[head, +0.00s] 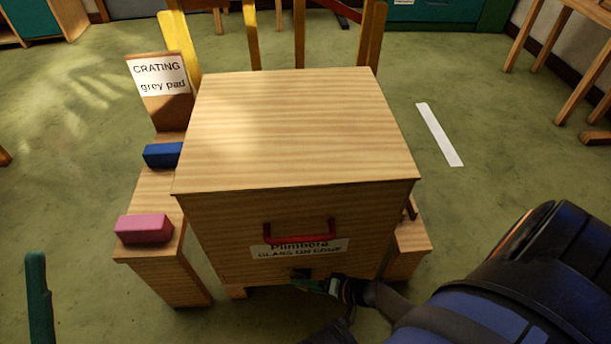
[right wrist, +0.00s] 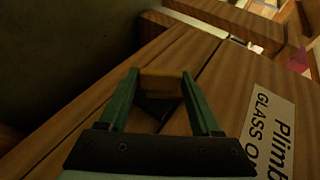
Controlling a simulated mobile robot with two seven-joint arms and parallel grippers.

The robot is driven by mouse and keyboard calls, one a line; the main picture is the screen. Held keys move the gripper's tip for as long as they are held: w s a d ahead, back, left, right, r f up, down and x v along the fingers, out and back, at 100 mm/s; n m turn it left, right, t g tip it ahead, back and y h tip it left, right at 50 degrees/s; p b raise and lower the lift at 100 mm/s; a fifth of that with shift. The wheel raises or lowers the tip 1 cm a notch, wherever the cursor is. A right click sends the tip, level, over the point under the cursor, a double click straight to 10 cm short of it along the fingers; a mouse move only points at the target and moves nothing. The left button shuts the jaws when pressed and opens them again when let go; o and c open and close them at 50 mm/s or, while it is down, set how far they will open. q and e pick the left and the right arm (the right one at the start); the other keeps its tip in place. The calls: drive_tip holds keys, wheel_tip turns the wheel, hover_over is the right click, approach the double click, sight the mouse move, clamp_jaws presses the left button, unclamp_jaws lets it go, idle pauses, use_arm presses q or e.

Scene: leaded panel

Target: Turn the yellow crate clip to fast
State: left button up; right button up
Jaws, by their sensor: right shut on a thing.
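The wooden crate (head: 300,125) stands closed, with a red handle (head: 300,236) and a "GLASS ON EDGE" label (head: 300,249) on its front. My right gripper (head: 312,285) is at the low front edge of the crate. In the right wrist view its two green fingers (right wrist: 162,90) are shut on the yellow crate clip (right wrist: 161,84), which looks dull yellow-brown and lies across between the fingertips. The clip's exact turn is hard to tell, and the head view hides it.
Left of the crate, a wooden ledge (head: 150,190) bears a blue block (head: 162,155), a pink block (head: 144,229) and a "CRATING grey pad" sign (head: 158,75). Yellow posts (head: 178,45) stand behind. A white strip (head: 439,134) lies on open green floor at right.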

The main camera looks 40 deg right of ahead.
drive_tip(key=shift+s+d+f+t, duration=0.1)
drive_tip(key=shift+d+f+t, duration=0.2)
drive_tip(key=shift+d, duration=0.15)
drive_tip(key=shift+a+r, duration=0.1)
drive_tip(key=shift+a, duration=0.1)
drive_tip(key=o, duration=1.1)
drive_tip(key=shift+y, duration=0.3)
drive_tip(key=shift+o, duration=1.4)
drive_tip(key=shift+a+r, duration=0.1)
drive_tip(key=shift+a, duration=0.05)
drive_tip(key=p+v, duration=0.4)
drive_tip(key=v, duration=0.8)
drive_tip(key=shift+s, duration=0.3)
